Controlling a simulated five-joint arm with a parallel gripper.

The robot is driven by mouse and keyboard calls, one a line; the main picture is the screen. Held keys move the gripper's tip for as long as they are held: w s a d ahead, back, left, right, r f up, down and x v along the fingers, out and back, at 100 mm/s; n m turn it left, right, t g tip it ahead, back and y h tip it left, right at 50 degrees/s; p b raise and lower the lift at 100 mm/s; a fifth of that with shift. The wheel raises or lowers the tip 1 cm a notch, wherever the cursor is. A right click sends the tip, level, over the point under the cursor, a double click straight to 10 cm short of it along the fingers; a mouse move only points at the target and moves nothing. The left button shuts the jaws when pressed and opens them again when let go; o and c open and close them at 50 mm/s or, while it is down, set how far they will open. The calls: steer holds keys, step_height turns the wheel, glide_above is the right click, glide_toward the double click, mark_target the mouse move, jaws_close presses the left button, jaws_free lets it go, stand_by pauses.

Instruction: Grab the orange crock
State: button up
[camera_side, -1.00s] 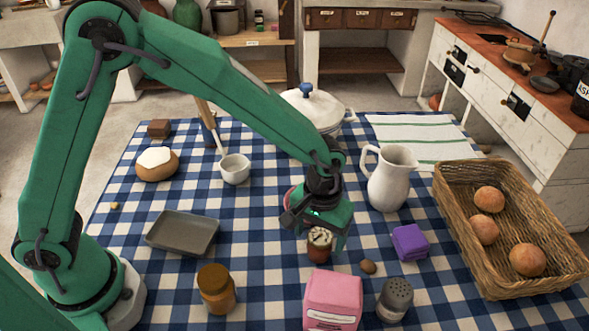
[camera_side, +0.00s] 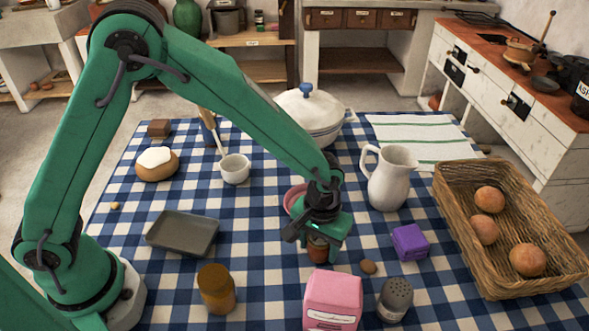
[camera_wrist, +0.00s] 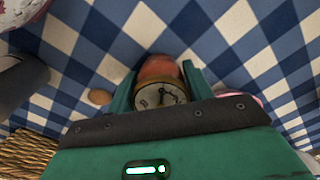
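A small reddish-orange jar (camera_side: 317,250) with a dial-like cream lid stands on the checked cloth, partly hidden under my gripper. My gripper (camera_side: 318,242) is lowered over it, with a finger on each side. In the wrist view the jar (camera_wrist: 160,72) sits between the two green fingers (camera_wrist: 160,85), very close to both. I cannot tell whether they touch it. Another lidded jar, amber-orange (camera_side: 217,290), stands upright at the front left, away from my gripper.
A pink packet (camera_side: 332,298) and a grey shaker (camera_side: 395,299) stand in front. A purple box (camera_side: 410,242) and a brown nut (camera_side: 368,267) lie to the right. A pink bowl (camera_side: 293,197) is close behind my gripper. A white jug (camera_side: 391,180) and a bread basket (camera_side: 450,230) stand further right.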

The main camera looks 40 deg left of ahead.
steer(key=c, duration=0.6)
steer(key=shift+c, duration=0.2)
steer(key=shift+r, duration=5.05)
